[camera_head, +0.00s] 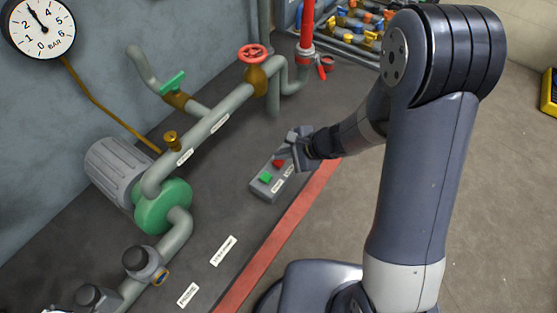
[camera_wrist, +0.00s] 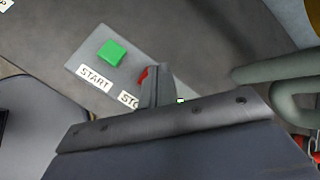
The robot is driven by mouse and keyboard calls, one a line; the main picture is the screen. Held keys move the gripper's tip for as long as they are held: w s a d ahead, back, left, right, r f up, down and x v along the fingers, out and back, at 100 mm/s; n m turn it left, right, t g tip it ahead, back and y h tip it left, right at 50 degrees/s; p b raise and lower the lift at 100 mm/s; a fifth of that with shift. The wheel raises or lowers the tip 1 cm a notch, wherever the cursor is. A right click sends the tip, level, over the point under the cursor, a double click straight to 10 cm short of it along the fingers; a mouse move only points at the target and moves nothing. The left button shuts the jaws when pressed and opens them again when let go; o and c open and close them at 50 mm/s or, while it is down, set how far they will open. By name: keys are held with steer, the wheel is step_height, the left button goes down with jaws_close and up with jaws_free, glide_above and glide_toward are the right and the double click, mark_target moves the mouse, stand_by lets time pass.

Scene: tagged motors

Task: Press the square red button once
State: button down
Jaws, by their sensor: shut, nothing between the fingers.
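The square red button (camera_head: 279,163) sits on a grey button box (camera_head: 262,189) on the dark bench, beside a square green button (camera_head: 265,177). In the wrist view a sliver of the red button (camera_wrist: 143,76) shows at the left edge of my gripper's fingers, which hide the rest. The green button (camera_wrist: 111,53) is in full view there, with a START label (camera_wrist: 95,78) and a partly covered second label starting "ST". My gripper (camera_head: 284,154) is shut and empty, its fingertips at or just over the red button. I cannot tell whether they touch it.
Grey pipes with a red handwheel (camera_head: 253,54) and a green-handled valve (camera_head: 173,82) run behind the box. A green pump (camera_head: 162,206) with a grey motor (camera_head: 119,170) stands to the left. A red stripe (camera_head: 285,226) marks the bench's front edge.

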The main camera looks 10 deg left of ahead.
mark_target(283, 163)
steer(key=shift+f, duration=0.15)
stand_by(0.3)
steer(key=shift+f+b, duration=0.35)
steer(key=shift+b, duration=0.4)
steer(key=shift+f+b, duration=0.4)
steer(key=shift+b, duration=0.2)
stand_by(0.3)
steer(key=shift+r, duration=0.1)
steer(key=shift+r+p, duration=0.55)
steer(key=shift+r, duration=0.2)
steer(key=shift+r+p, duration=1.85)
steer(key=shift+r, duration=0.75)
steer(key=shift+d, duration=0.1)
